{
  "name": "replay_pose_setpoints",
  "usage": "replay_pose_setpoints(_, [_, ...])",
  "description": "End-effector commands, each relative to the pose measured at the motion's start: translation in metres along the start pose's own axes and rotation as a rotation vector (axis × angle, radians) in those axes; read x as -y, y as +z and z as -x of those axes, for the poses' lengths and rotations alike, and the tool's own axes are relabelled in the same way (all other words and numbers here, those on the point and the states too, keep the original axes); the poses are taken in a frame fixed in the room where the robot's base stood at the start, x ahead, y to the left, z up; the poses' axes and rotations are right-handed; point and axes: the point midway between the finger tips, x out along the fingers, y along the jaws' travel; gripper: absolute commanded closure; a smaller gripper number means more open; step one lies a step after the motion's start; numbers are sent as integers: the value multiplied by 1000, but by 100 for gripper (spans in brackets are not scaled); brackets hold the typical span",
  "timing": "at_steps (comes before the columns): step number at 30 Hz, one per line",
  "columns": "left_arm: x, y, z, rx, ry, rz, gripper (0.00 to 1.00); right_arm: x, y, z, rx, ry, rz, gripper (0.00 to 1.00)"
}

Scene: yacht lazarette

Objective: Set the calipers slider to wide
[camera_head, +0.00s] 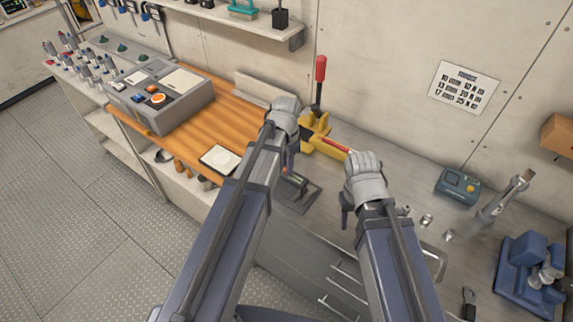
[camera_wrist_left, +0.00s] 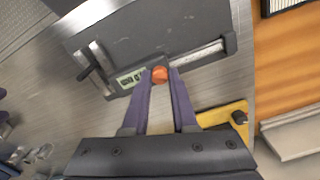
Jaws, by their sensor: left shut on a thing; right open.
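The calipers (camera_wrist_left: 205,52) lie in a dark grey holder (camera_wrist_left: 150,32) on the metal bench. In the left wrist view, their slider carries a small display (camera_wrist_left: 131,79) and an orange knob (camera_wrist_left: 160,74). The slider sits toward the jaw end (camera_wrist_left: 97,60), with bare beam to its right. My left gripper (camera_wrist_left: 161,78) is shut on the orange knob, one purple finger on each side. In the head view my left gripper (camera_head: 289,165) partly hides the calipers and holder (camera_head: 300,196). My right gripper (camera_head: 346,208) is open and empty above the bench, to the right.
A yellow tool with a red handle (camera_head: 320,75) stands behind the grippers. A wooden board (camera_head: 215,125) and a grey control box (camera_head: 160,100) are at left. A teal device (camera_head: 457,186) and a blue vise (camera_head: 525,265) are at right.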

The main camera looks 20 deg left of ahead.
Motion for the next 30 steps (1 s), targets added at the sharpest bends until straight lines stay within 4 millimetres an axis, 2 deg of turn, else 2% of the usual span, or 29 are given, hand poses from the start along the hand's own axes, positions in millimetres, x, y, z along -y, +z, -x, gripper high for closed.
replay_pose_setpoints(3, [3, 1, 0, 0, 0, 1, 100, 0, 0, 0, 0, 0, 0, 50])
replay_pose_setpoints(8, [20, 6, 0, 0, 0, 3, 100, 0, 0, 0, 0, 0, 0, 50])
replay_pose_setpoints(15, [20, 7, 0, 0, 0, 0, 100, 0, 0, 0, 0, 0, 0, 50])
replay_pose_setpoints(16, [20, 6, 0, 0, 0, 0, 72, 0, 0, 0, 0, 0, 0, 50])
replay_pose_setpoints(21, [20, 6, 0, 0, 0, 0, 53, 0, 0, 0, 0, 0, 0, 50])
replay_pose_setpoints(24, [20, 6, 0, 0, 0, 0, 44, 0, 0, 0, 0, 0, 0, 50])
replay_pose_setpoints(30, [20, 6, 0, 0, 0, 0, 44, 0, 0, 0, 0, 0, 0, 50])
